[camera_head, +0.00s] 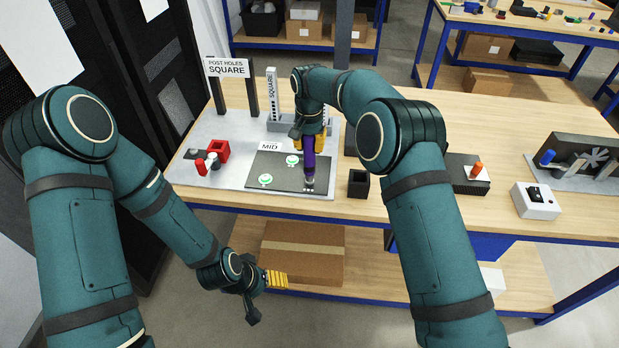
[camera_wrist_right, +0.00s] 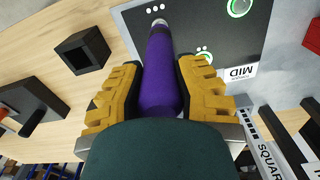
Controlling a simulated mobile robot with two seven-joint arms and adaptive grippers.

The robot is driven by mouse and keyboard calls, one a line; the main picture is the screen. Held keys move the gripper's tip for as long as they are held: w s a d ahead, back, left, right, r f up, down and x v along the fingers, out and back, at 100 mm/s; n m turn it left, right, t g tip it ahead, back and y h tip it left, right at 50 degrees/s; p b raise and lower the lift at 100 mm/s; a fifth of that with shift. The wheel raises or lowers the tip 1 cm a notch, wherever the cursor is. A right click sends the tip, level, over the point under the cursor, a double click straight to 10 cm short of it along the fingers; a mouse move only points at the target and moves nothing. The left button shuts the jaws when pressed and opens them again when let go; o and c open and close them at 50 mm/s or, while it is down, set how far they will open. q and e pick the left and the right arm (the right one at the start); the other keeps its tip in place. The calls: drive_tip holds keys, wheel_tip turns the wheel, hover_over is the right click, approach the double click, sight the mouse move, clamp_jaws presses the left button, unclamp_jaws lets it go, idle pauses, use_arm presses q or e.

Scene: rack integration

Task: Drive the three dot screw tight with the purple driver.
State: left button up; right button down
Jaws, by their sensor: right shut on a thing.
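My right gripper (camera_head: 309,141) is shut on the purple driver (camera_head: 309,160), which stands about upright over the dark panel marked MID (camera_head: 275,177). In the right wrist view the driver (camera_wrist_right: 160,75) lies between the yellow fingers (camera_wrist_right: 160,95). Its tip is at the panel's front right part, beside small white dots (camera_wrist_right: 155,8). The screw under the tip is hidden, and I cannot tell whether the tip touches it. Two green-ringed round marks (camera_head: 292,160) (camera_head: 265,180) show elsewhere on the panel. My left gripper (camera_head: 277,279) hangs low before the table; its opening is unclear.
A black open box (camera_head: 358,184) stands just right of the panel. Red blocks (camera_head: 218,150) stand to its left, and a SQUARE sign (camera_head: 227,68) on posts behind. A dark block with an orange knob (camera_head: 468,173) and a white switch box (camera_head: 535,201) are further right.

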drive_tip(key=shift+f, duration=0.3)
drive_tip(key=shift+s+f, duration=0.1)
drive_tip(key=shift+f, duration=0.15)
idle(0.6)
drive_tip(key=shift+p, duration=0.3)
idle(0.3)
drive_tip(key=shift+r+p, duration=0.8)
drive_tip(key=shift+r, duration=2.85)
